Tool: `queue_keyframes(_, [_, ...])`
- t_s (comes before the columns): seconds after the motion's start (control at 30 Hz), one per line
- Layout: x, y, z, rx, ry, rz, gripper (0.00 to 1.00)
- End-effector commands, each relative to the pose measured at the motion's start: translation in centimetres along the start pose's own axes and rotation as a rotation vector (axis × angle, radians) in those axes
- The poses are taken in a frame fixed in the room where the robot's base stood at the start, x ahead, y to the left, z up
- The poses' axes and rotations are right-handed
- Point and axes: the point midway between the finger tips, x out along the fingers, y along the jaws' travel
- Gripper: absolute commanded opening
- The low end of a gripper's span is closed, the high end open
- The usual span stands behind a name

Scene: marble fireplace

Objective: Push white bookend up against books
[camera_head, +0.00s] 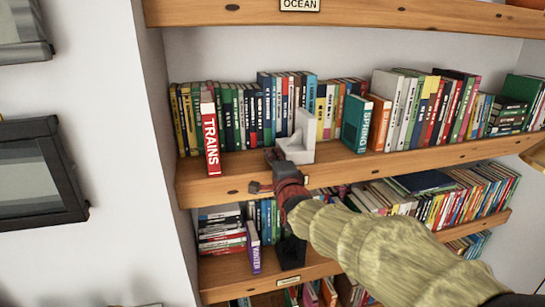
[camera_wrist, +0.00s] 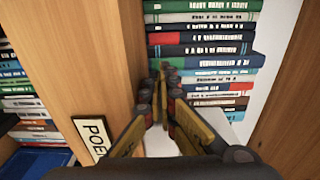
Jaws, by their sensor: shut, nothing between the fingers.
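The white bookend (camera_head: 304,132) stands upright near the front of the upper book shelf, in the middle of the head view. Books (camera_head: 245,118) stand in a row to its left and behind it, and more books (camera_head: 328,108) are to its right. My gripper (camera_head: 271,155) is shut and empty, at the lower left of the bookend by the shelf's front edge. Whether it touches the bookend is unclear. In the wrist view the fingertips (camera_wrist: 163,72) point at the book spines (camera_wrist: 200,62), which appear turned sideways. A white surface shows beneath the fingers, partly hidden by them.
The red TRAINS book (camera_head: 210,135) sticks out at the left of the shelf (camera_head: 228,172). A teal SPRING book (camera_head: 356,122) sticks out at the right. Lower shelves hold more books, and a purple book (camera_head: 254,247) stands forward. A label (camera_wrist: 94,138) is on the shelf edge.

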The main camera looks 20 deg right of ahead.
Motion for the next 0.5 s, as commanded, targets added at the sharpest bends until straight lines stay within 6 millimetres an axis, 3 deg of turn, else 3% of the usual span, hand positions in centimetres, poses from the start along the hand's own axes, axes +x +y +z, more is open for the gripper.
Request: queue_keyframes(0.5, [0.1,0.1,-2.5,0.000,0.002,-0.002,0.00])
